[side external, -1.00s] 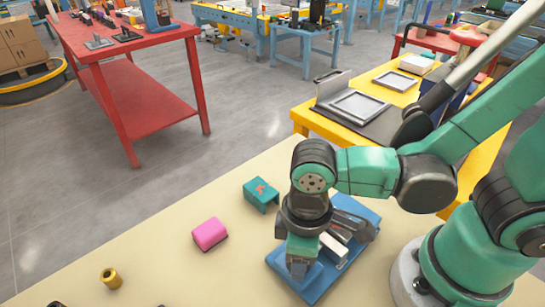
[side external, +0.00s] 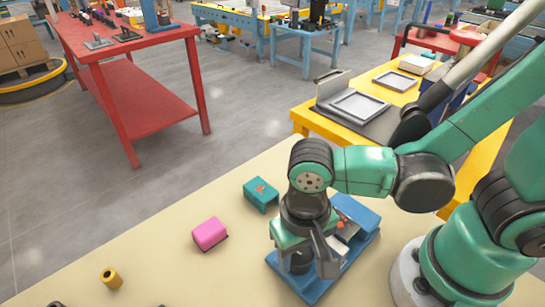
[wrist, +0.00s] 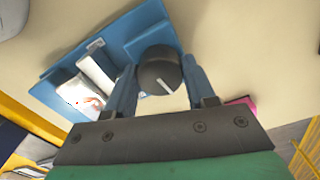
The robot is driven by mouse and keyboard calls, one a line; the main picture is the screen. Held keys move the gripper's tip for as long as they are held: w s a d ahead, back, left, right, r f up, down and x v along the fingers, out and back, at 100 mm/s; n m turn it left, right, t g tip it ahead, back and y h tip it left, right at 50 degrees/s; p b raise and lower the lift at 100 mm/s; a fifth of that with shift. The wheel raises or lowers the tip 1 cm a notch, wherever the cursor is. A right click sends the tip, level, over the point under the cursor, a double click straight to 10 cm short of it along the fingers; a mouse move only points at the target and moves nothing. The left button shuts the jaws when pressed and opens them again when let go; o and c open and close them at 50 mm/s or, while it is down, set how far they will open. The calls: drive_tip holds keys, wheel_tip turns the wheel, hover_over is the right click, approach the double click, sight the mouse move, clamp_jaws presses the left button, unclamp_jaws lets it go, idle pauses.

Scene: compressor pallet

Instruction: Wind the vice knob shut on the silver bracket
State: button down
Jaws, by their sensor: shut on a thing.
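The blue vice (side external: 318,288) stands on the cream table under my arm. Its dark round knob (wrist: 158,72) has a white line across its top and sits between my two blue fingers in the wrist view. My gripper (wrist: 160,80) is shut on the knob from above; in the side view my gripper (side external: 298,262) hides part of the vice. The silver bracket (wrist: 80,96), with small reddish marks, lies in the vice beside a pale bar (wrist: 97,72). I cannot tell whether the bar touches the bracket.
A green block (side external: 260,194) with a red mark and a pink block (side external: 209,233) lie left of the vice. A brass-coloured ring (side external: 111,278) stands near the front left. A yellow table (side external: 372,130) with grey trays is behind. The table between these parts is clear.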

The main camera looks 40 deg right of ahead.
sight(300, 254)
drive_tip(key=m, duration=0.6)
drive_tip(key=shift+m, duration=0.3)
drive_tip(key=m, duration=0.5)
drive_tip(key=shift+m, duration=0.3)
drive_tip(key=shift+c, duration=1.4)
unclamp_jaws()
drive_tip(key=shift+r, duration=2.8)
